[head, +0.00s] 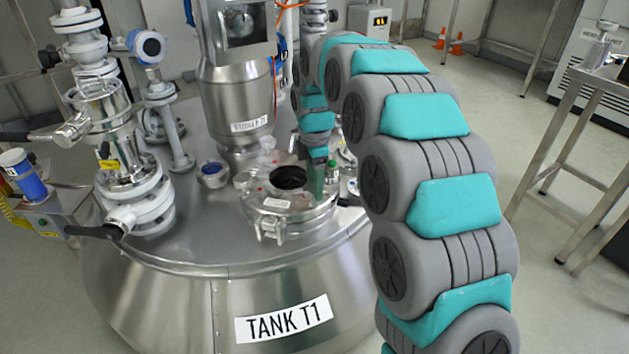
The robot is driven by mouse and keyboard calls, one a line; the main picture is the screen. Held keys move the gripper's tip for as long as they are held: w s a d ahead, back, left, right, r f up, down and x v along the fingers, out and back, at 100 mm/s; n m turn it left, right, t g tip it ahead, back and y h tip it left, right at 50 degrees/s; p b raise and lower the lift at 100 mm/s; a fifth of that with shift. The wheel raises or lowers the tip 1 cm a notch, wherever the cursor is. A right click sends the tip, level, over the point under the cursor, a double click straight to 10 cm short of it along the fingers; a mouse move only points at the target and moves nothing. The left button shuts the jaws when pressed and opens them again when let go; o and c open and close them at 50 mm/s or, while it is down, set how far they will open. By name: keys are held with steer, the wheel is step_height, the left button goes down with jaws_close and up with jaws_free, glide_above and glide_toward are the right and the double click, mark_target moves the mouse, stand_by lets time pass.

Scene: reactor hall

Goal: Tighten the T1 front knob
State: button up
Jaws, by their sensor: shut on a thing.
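Tank T1 (190,285) is a wide steel vessel with a "TANK T1" label on its front wall. A round hatch (290,215) with a raised rim and a dark open mouth sits on its top, with clamp fittings at the front of the rim. My arm arches over from the right and comes down behind the hatch. My gripper (316,178) points down at the hatch's back right rim, small and far off. It is shut on a small knob there, mostly hidden by the jaws. I cannot tell from this view whether it is the front knob.
A steel column (236,110) rises behind the hatch. White valves and pipes (125,165) crowd the left of the tank top. A small green-topped fitting (332,170) stands close to my gripper. A steel table (590,130) is at the right, with clear floor before it.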

steer(key=m, duration=0.4)
steer(key=shift+r+m, duration=0.1)
steer(key=shift+m, duration=0.3)
stand_by(0.4)
steer(key=o, duration=1.4)
steer(key=shift+s, duration=0.1)
steer(key=shift+c, duration=0.2)
step_height(320, 180, up, 7)
steer(key=shift+r, duration=0.35)
